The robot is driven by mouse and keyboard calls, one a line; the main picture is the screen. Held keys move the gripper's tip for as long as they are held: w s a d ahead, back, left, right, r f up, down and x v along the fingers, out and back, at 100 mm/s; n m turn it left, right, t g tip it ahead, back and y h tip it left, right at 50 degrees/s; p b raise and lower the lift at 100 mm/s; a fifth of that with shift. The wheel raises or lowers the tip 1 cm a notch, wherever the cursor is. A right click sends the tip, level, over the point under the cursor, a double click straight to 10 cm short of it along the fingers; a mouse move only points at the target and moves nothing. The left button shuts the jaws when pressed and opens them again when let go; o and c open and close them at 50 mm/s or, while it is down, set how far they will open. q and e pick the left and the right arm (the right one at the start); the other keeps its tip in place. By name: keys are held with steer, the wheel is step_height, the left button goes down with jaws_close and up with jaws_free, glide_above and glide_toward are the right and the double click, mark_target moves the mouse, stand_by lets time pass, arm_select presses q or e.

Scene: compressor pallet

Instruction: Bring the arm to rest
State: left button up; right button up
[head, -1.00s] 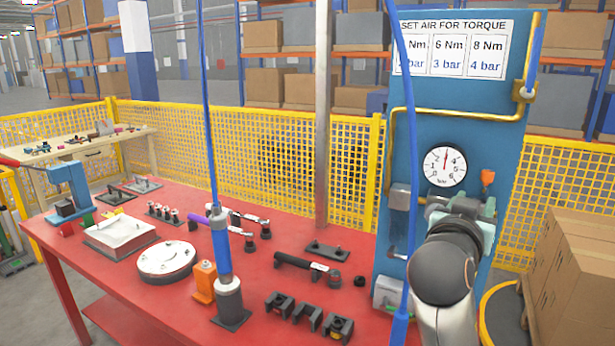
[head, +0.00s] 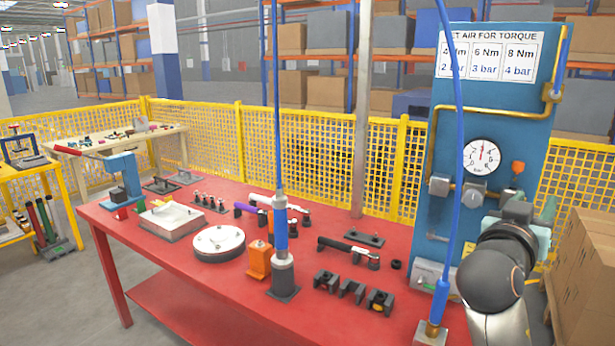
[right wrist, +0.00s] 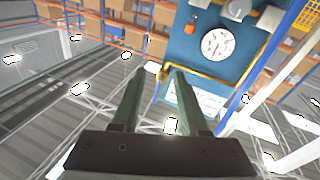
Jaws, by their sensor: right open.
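My right gripper (head: 517,208) is in front of the right part of the blue air panel (head: 462,110), partly hidden behind my own dark wrist. In the right wrist view its two greenish fingers (right wrist: 165,72) stand apart with nothing between them, pointing up toward the panel and the ceiling. The panel carries a round gauge (head: 482,157), its needle pointing about straight up, and a grey regulator knob (head: 473,193) below it. The knob is clear to the left of the gripper. The gauge also shows in the right wrist view (right wrist: 217,43). My left gripper is not in view.
The red table (head: 190,272) holds a blue-handled tool (head: 281,235), a round white disc (head: 219,242), black holders (head: 352,291) and a torque wrench (head: 347,248). Cardboard boxes (head: 585,265) stand close on the right. A blue hose (head: 455,170) hangs before the panel.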

steer(key=s+d+r+g+h, duration=0.4)
steer(key=s+d+r+h, duration=0.65)
steer(key=d+r, duration=0.5)
steer(key=w+a+f+n+t+y, duration=0.1)
steer(key=w+f+n+t+y, duration=0.4)
steer(key=f, duration=0.6)
steer(key=w+a+f+n+t+y, duration=0.25)
steer(key=w+f+n+y, duration=0.25)
steer(key=f+n+y, duration=0.4)
steer(key=s+a+f+n+g+y, duration=0.1)
steer(key=a+f+n+y, duration=0.15)
steer(key=f, duration=1.05)
steer(key=s+a+f+n+g+y, duration=0.1)
steer(key=s+f+n+g+y, duration=0.15)
steer(key=f, duration=1.05)
steer(key=s+a+f+g+y, duration=0.3)
steer(key=s+a+f, duration=0.1)
steer(key=s+f, duration=0.65)
steer(key=s+a+f+g+y, duration=0.2)
steer(key=s+a+f+y, duration=0.15)
steer(key=s+f, duration=0.65)
steer(key=a+m+t+y+p, duration=0.1)
steer(key=a+m, duration=0.8)
steer(key=a, duration=1)
steer(key=shift+p, duration=0.85)
